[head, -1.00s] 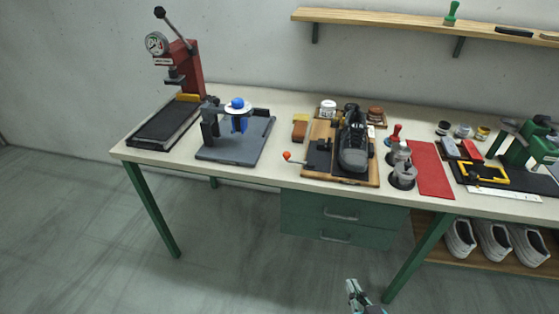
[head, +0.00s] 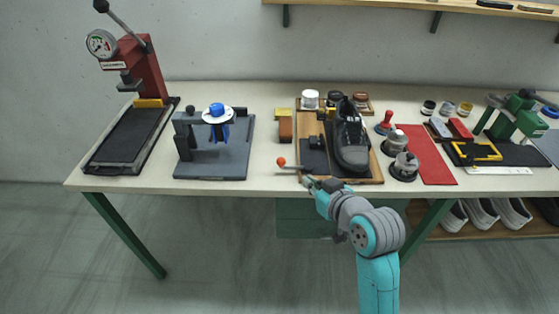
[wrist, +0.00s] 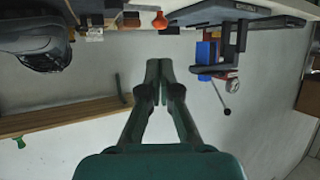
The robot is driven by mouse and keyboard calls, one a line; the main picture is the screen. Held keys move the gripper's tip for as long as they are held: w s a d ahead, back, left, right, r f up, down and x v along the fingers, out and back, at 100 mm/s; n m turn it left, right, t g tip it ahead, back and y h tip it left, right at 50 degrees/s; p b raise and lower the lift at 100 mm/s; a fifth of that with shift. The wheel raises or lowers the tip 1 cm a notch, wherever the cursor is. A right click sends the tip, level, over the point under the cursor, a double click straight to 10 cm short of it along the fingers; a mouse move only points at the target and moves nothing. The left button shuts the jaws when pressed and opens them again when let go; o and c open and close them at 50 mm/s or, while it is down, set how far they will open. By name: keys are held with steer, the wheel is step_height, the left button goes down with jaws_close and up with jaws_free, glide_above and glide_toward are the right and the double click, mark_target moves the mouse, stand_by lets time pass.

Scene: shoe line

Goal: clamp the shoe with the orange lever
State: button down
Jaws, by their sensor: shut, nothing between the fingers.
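A dark grey shoe (head: 351,140) with a pale sole rests on a wooden board (head: 369,178) on the bench. Left of the shoe is a black clamp block, with a lever ending in an orange knob (head: 281,162) that sticks out to the left. My gripper (head: 308,182) is shut and empty at the bench's front edge, just below and right of the knob, apart from it as far as I can tell. In the wrist view my gripper (wrist: 158,66) shows shut fingers, the orange knob (wrist: 160,21) lies beyond their tips, and the shoe (wrist: 36,42) is at upper left.
Left on the bench (head: 264,150) are a grey fixture (head: 222,165) with a blue knob and a red press (head: 143,68). Right of the board stand metal pots (head: 404,167) and a red mat (head: 428,158). A shelf (head: 400,4) hangs above. Green drawers (head: 300,215) sit below.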

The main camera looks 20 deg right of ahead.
mark_target(283, 163)
stand_by(0.3)
steer(key=x, duration=1.4)
